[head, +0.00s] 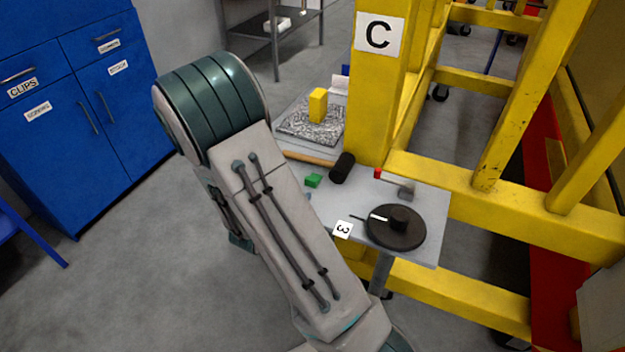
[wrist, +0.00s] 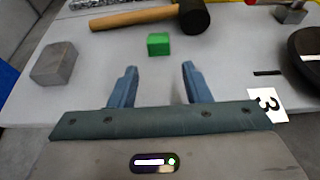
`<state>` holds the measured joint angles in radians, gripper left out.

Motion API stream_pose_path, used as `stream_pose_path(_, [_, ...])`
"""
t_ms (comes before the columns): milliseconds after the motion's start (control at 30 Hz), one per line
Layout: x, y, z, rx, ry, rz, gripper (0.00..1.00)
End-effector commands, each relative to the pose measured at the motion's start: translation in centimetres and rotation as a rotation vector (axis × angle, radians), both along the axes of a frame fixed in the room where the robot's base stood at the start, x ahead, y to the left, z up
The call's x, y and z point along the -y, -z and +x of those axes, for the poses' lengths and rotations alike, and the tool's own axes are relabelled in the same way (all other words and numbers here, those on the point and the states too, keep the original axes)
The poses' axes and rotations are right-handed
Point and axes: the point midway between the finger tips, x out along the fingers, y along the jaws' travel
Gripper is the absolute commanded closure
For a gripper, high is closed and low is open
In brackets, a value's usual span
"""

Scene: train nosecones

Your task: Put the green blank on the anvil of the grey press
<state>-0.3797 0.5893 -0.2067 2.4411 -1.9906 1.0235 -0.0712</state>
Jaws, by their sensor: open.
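The green blank (head: 313,180) is a small green block on the grey table, beside the mallet. In the wrist view the green blank (wrist: 158,45) lies just beyond my fingertips, roughly centred between them. My gripper (wrist: 159,68) is open and empty, with its two blue fingers apart.
A mallet (wrist: 193,16) lies just behind the blank. A grey block (wrist: 54,63) sits to its left. A dark round disc (head: 396,228) with a raised hub fills the table's front right. A yellow block (head: 318,105) stands on a speckled slab. A yellow post (head: 377,120) rises behind.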

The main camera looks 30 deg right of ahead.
Motion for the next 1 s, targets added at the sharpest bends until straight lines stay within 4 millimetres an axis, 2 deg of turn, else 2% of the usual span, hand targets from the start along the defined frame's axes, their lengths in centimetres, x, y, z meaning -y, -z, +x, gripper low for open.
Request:
stream_pose_path(33, [1.0,0.3,0.6,-0.001,0.006,-0.002,0.56])
stream_pose_path(200, [2.9,1.3,2.1,0.000,0.004,0.000,0.56])
stream_pose_path(467, [4.0,1.8,3.2,0.001,0.003,0.001,0.56])
stream_pose_path(800, [6.9,3.0,5.8,0.001,0.004,0.000,0.56])
stream_pose_path(1000, [7.4,3.3,6.2,0.002,0.002,0.001,0.56])
